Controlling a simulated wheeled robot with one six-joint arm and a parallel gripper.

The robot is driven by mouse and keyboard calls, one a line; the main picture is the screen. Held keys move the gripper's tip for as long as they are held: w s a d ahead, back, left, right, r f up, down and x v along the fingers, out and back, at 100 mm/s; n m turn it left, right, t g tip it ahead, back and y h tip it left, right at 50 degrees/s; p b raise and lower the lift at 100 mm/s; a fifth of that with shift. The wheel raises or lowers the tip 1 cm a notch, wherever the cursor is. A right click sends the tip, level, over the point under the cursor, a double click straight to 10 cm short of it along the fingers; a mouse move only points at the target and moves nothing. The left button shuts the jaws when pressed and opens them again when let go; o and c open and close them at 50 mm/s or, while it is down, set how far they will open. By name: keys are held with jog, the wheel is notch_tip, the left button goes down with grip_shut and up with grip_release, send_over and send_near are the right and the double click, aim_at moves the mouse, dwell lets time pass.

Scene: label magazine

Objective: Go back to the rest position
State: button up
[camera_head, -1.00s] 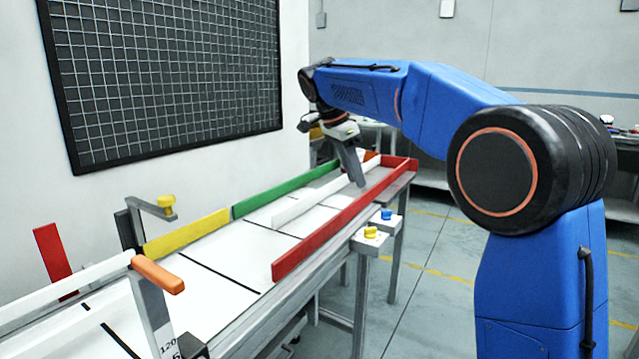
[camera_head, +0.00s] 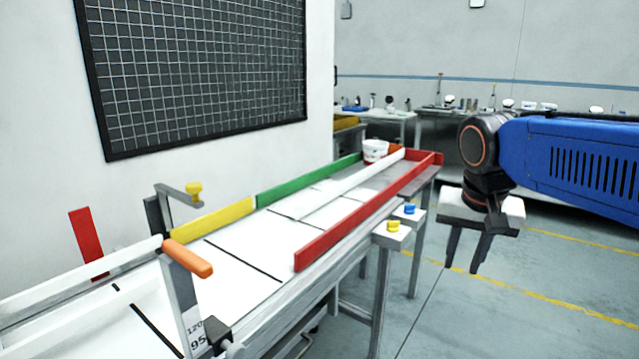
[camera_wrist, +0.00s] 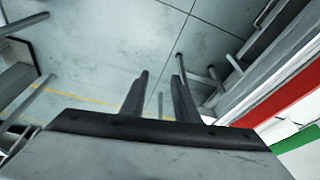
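My gripper (camera_head: 461,268) hangs in the air to the right of the label magazine table, above the floor and clear of the table edge. Its two fingers point down and stand apart with nothing between them. In the wrist view my gripper (camera_wrist: 160,78) shows both fingers with a gap and only floor beyond. The magazine table carries a red rail (camera_head: 365,212), a green rail (camera_head: 310,180), a yellow rail (camera_head: 213,220) and a white bar (camera_head: 350,187). A white cup with red marks (camera_head: 375,151) stands at the far end.
Yellow knob (camera_head: 393,226) and blue knob (camera_head: 409,208) stick out on grey boxes at the table's right side. An orange-handled post (camera_head: 187,258) stands at the near left. Benches with tools (camera_head: 455,112) line the back wall. The floor on the right is open.

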jog(key=s+d+f+n+t+y, duration=0.1)
jog(key=s+f+n, duration=0.3)
jog(key=s+f, duration=0.9)
jog(key=shift+s+d+f+n+t, duration=0.3)
jog(key=shift+s+n+t, duration=0.1)
jog(key=shift+s, duration=0.1)
jog(key=shift+a, duration=0.15)
